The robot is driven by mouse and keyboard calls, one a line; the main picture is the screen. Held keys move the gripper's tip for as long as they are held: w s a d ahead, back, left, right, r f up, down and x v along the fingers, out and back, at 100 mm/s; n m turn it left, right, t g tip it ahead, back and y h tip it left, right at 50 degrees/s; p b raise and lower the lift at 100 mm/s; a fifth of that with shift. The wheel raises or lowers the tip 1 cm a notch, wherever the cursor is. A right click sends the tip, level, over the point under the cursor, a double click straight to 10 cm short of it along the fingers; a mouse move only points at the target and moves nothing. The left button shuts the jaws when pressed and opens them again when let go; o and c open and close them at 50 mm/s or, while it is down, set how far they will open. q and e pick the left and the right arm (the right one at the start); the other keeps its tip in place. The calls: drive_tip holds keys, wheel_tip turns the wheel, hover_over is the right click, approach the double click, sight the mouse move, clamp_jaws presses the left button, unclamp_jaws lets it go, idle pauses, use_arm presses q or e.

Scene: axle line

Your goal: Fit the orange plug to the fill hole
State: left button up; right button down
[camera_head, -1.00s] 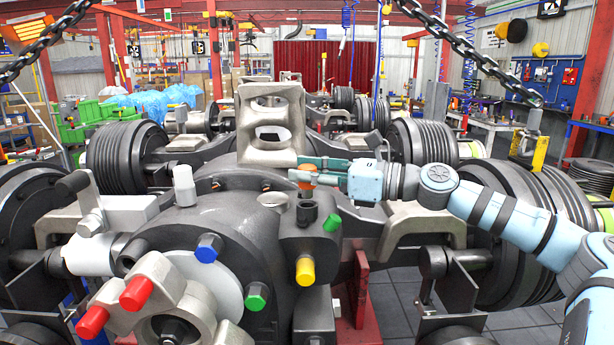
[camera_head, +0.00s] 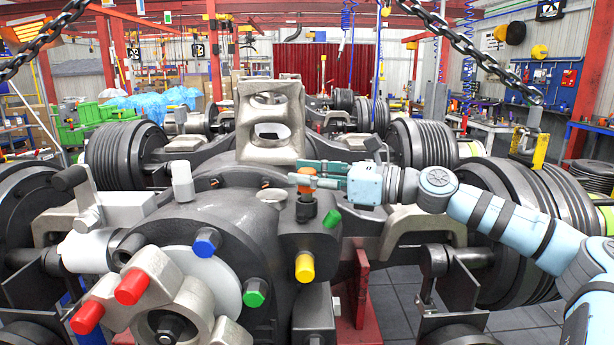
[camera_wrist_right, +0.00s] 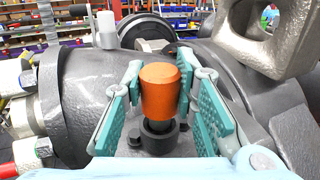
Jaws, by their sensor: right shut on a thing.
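The orange plug (camera_head: 306,187) is upright between the fingers of my right gripper (camera_head: 312,179), over the dark axle housing. In the right wrist view the orange plug (camera_wrist_right: 158,90) shows its orange top and a dark lower stem. My right gripper (camera_wrist_right: 158,98) is shut on it, with a teal finger pad on each side. The fill hole's dark collar (camera_wrist_right: 157,138) is directly below, and the stem meets or enters it; how deep I cannot tell. In the head view the collar (camera_head: 306,213) is partly hidden by the plug. My left gripper is not in view.
Green (camera_head: 332,218), yellow (camera_head: 305,267) and blue (camera_head: 206,242) caps stick out of the housing nearby. A grey metal bracket (camera_head: 270,150) rises close behind my right gripper. A chain (camera_head: 480,55) hangs across the upper right.

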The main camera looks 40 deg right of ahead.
drive_tip(key=shift+f+b, duration=0.95)
drive_tip(key=shift+f, duration=0.15)
drive_tip(key=c, duration=1.2)
unclamp_jaws()
drive_tip(key=shift+r, duration=0.1)
wheel_tip(320, 180, up, 10)
drive_tip(key=shift+a+r, duration=0.1)
